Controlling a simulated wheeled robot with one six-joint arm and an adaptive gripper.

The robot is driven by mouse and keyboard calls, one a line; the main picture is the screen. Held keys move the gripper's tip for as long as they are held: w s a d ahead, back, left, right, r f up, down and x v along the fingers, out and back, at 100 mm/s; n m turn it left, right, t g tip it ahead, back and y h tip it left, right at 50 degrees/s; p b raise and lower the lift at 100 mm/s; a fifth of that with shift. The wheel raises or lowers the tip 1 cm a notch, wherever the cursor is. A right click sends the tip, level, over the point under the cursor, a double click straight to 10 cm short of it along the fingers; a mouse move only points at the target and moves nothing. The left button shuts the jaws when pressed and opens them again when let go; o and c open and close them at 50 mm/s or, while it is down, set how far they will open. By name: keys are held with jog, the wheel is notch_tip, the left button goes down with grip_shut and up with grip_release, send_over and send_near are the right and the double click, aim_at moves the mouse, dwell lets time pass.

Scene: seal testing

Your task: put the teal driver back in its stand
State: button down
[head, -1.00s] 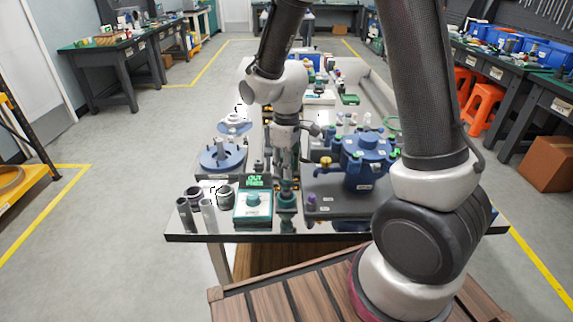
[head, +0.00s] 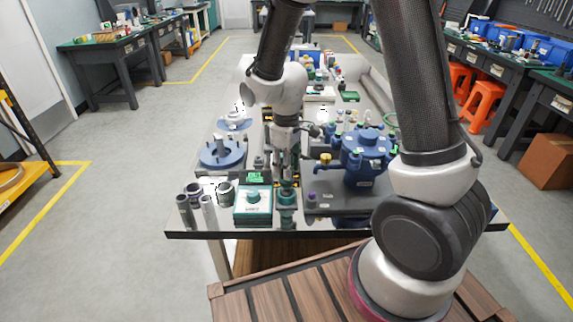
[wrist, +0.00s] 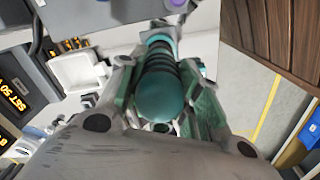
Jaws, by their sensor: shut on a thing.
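The teal driver (wrist: 164,92) has a rounded end and dark ribs. In the wrist view it lies between the two fingers of my gripper (wrist: 168,112), which is shut on it. In the head view my gripper (head: 288,172) points down at the table's front edge, directly above a teal stand-like piece (head: 286,204). The driver's lower end and its exact relation to that piece are hard to tell, as the gripper and the driver's own handle hide the join.
Grey tubes (head: 208,212) stand further left. A blue multi-port device (head: 364,160) sits on a dark plate to the right. A blue disc fixture (head: 222,154) is behind left.

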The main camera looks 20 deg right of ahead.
jog(key=shift+f, duration=0.15)
dwell(0.7)
jog(key=c, duration=0.9)
grip_release()
notch_tip(320, 180, up, 9)
